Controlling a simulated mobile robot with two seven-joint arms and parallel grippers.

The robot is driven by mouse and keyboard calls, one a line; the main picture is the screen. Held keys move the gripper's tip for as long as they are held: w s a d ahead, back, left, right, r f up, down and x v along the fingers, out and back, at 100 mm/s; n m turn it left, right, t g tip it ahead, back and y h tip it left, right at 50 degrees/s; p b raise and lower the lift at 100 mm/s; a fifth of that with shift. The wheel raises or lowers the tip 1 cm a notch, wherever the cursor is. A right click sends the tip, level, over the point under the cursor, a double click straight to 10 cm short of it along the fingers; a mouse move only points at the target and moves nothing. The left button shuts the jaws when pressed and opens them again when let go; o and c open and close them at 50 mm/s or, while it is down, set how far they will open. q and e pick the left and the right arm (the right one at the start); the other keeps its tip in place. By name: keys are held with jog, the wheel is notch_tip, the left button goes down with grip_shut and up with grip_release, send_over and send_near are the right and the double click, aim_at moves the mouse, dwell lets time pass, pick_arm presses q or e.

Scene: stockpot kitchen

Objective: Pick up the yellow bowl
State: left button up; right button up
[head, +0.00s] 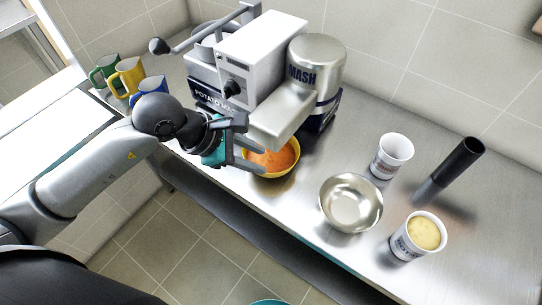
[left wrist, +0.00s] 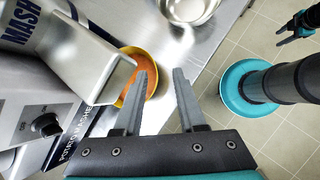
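The yellow bowl (head: 284,170) holds orange food and sits on the steel counter under the spout of the potato masher machine (head: 268,55). It also shows in the left wrist view (left wrist: 151,88), partly hidden by the spout and one finger. My left gripper (head: 257,153) is open at the bowl's near left side. In the left wrist view, one finger overlaps the bowl and the other is to its right, with the bowl's rim showing in the gap. I cannot tell whether they touch. My right gripper (left wrist: 284,36) is small at the top right of the left wrist view, fingers apart and empty.
A steel bowl (head: 350,203), an empty white cup (head: 391,156), a cup with yellow food (head: 419,237) and a black-handled tool (head: 459,158) stand to the right. Green, yellow (head: 127,76) and blue mugs stand at the left. The counter's front edge is close to the bowl.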

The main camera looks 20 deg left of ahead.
pick_arm(q)
jog(key=a+f+y, duration=0.2)
jog(key=a+y, duration=0.1)
jog(key=a, duration=0.2)
send_over(266, 175)
jog(key=s+a, duration=0.2)
jog(key=a, duration=0.1)
notch_tip(266, 175, down, 8)
jog(key=r, duration=0.1)
jog(key=shift+m, duration=0.3)
jog(key=shift+s+d+x, duration=0.1)
jog(key=shift+d+x, duration=0.1)
jog(key=shift+x, duration=0.75)
jog(key=shift+s+d+x, duration=0.1)
jog(key=shift+d+x, duration=0.15)
jog(key=shift+x, duration=0.7)
jog(key=shift+d+x, duration=0.2)
jog(key=shift+x, duration=0.8)
jog(key=shift+w+d+f, duration=0.15)
jog(key=shift+w+f, duration=0.05)
jog(key=shift+f, duration=0.1)
jog(key=shift+c, duration=0.2)
grip_shut()
jog(key=shift+s, duration=0.1)
